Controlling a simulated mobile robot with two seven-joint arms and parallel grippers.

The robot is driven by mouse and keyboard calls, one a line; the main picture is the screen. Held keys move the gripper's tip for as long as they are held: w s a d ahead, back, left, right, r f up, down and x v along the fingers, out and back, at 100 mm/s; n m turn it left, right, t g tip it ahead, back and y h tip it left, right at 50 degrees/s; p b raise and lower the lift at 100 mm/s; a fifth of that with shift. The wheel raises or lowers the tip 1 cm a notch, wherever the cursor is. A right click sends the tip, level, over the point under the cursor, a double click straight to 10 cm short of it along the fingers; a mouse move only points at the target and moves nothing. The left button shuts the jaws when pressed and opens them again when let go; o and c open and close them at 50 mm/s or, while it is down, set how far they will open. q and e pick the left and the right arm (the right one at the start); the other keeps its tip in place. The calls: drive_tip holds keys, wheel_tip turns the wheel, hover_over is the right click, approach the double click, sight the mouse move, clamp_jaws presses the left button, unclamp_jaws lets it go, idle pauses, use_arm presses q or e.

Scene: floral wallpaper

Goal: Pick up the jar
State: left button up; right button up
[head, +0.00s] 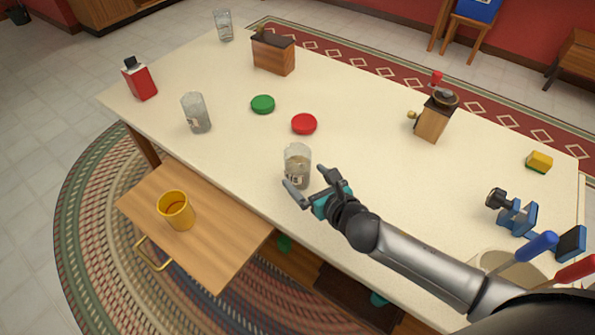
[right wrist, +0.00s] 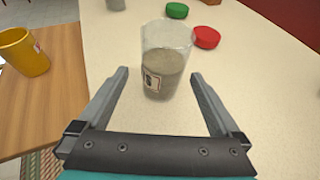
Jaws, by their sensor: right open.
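A clear glass jar (head: 297,165) with a label and greyish contents stands upright on the white table. In the right wrist view the jar (right wrist: 165,62) stands just beyond and between the fingertips. My right gripper (head: 308,180) is open and empty at the jar's near side; in the right wrist view its fingers (right wrist: 158,82) are spread wider than the jar. A second similar jar (head: 196,113) stands further left on the table. My left gripper is not in view.
A green lid (head: 262,104) and a red lid (head: 304,124) lie behind the jar. A yellow mug (head: 176,209) stands on the pulled-out wooden board (head: 220,245). A coffee grinder (head: 434,117), sponge (head: 539,161) and blue clamp (head: 515,215) are to the right.

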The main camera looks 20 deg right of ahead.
sight(302, 174)
drive_tip(key=x, duration=0.4)
drive_tip(key=shift+b, duration=0.4)
drive_tip(key=shift+d+b+x, duration=0.1)
drive_tip(key=shift+b+x, duration=0.4)
drive_tip(key=shift+x, duration=0.8)
drive_tip(key=shift+d+b+x, duration=0.15)
drive_tip(key=shift+b+x, duration=0.35)
drive_tip(key=shift+x, duration=0.8)
drive_tip(key=shift+f, duration=0.15)
drive_tip(key=shift+c, duration=0.4)
drive_tip(key=c, duration=1.3)
